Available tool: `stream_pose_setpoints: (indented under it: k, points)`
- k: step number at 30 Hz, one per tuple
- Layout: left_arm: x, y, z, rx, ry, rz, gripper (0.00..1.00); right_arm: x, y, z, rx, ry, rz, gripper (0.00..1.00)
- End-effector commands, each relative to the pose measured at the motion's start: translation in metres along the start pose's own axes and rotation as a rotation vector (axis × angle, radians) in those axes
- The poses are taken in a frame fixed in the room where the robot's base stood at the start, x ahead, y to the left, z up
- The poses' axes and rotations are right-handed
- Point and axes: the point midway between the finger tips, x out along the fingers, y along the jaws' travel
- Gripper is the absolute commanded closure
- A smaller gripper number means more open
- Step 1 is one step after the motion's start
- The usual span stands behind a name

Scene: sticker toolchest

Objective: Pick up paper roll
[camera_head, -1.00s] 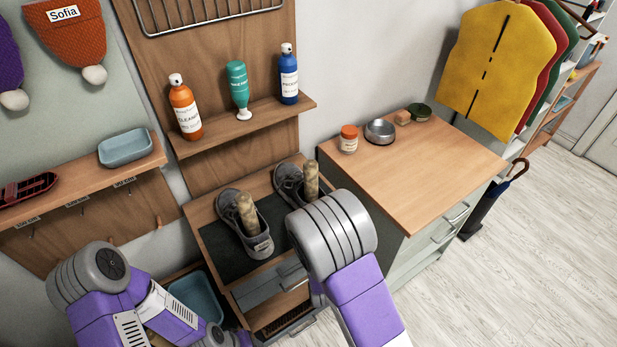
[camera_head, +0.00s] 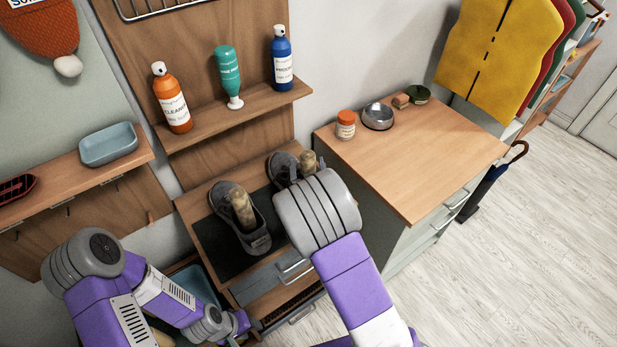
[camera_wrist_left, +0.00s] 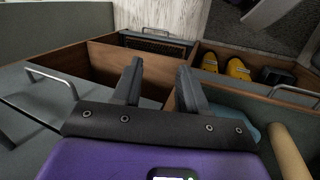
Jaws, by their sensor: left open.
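A plain tan cylinder (camera_wrist_left: 288,152), which looks like a paper roll, leans at the lower right of the left wrist view, beside a light blue bin (camera_wrist_left: 247,131). Its lower end is cut off by the frame. My left gripper (camera_wrist_left: 160,68) is open with nothing between its fingers, over an open wooden drawer compartment (camera_wrist_left: 105,66). The cylinder is to the right of the fingers, apart from them. In the head view the left arm reaches down by the blue bin (camera_head: 196,284); its fingers are hard to make out. My right gripper is not in view.
Grey shoes (camera_head: 241,217) holding mottled tan rolls (camera_head: 241,208) stand on a dark mat (camera_head: 216,247). Yellow shoes (camera_wrist_left: 238,69) lie in another compartment. Bottles stand on the shelf (camera_head: 203,132). The cabinet top (camera_head: 420,160) is mostly clear.

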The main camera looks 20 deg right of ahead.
Motion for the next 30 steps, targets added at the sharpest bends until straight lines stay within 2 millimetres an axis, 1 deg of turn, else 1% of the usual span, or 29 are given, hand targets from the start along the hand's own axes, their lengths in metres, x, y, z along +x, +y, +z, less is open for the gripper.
stream_pose_setpoints:
  k: [4,5,15,16,23,26,30]
  points:
    - [0.000,0.000,0.000,0.000,0.000,0.000,0.57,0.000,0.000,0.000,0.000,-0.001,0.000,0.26]
    - [0.000,0.000,0.000,0.000,0.000,0.000,0.57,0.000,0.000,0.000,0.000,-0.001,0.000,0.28]
    - [0.000,0.000,0.000,0.000,0.000,0.000,0.57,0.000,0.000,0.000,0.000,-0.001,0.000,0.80]
    - [0.000,0.000,0.000,0.000,0.000,0.000,0.57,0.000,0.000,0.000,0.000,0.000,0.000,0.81]
    - [-0.001,0.001,0.000,0.000,0.000,0.000,0.57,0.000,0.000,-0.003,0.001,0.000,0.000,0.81]
    - [-0.005,0.002,0.000,0.000,0.000,0.000,0.57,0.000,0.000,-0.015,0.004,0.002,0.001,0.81]
    - [-0.014,0.005,0.001,0.000,0.000,0.000,0.57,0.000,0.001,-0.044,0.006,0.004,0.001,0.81]
